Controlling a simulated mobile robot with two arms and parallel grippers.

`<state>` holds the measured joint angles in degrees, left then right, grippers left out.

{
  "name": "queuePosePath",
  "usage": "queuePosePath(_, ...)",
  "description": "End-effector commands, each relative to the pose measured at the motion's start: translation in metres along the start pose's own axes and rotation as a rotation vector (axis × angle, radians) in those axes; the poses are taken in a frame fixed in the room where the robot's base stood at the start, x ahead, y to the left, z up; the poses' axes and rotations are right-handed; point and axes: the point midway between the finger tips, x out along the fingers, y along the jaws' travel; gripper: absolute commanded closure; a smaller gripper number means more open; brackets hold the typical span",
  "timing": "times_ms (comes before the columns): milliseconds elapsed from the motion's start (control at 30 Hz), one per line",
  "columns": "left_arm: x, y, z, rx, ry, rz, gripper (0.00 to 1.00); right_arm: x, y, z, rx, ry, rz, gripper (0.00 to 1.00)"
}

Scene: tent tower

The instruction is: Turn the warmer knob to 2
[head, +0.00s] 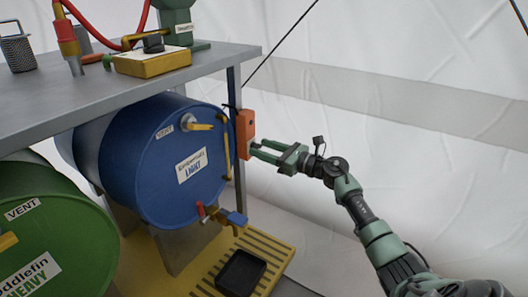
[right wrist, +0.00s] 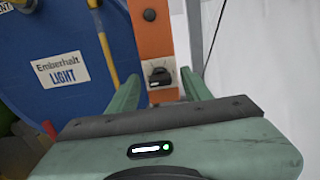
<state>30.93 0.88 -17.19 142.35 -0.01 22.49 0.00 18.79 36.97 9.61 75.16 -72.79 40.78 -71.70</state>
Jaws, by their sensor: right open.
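The warmer is an orange box (head: 244,128) fixed to the table's front right leg, beside the blue drum. Its dark knob (right wrist: 160,75) sits on a pale plate low on the orange face in the right wrist view. The markings around the knob are too small to read. My right gripper (head: 262,151) points left at the lower part of the box, its fingers apart. In the right wrist view the two green fingers stand on either side of the knob, with a gap to each. Whether the fingertips reach the knob's depth I cannot tell. My left gripper is out of view.
A blue drum (head: 150,160) labelled LIGHT, with a tap (head: 221,213), stands left of the box. A green drum (head: 50,245) is at the lower left. A black tray (head: 241,272) lies on the yellow base.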

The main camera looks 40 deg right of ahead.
Motion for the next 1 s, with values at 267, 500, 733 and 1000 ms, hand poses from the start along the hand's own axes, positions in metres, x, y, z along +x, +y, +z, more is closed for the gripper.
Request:
queuePosePath(267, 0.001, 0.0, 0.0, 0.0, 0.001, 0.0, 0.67, 0.0, 0.0, 0.0, 0.0, 0.0, 0.0, 0.73)
queuePosePath(500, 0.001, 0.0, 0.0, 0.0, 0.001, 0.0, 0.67, 0.0, 0.0, 0.0, 0.001, 0.001, 0.0, 1.0)
queuePosePath(733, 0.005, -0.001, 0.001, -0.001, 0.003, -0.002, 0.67, 0.0, 0.0, 0.001, 0.042, 0.002, 0.0, 1.0)
queuePosePath(1000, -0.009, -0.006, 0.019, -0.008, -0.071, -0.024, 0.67, -0.001, -0.001, 0.004, 0.21, 0.003, -0.002, 1.0)
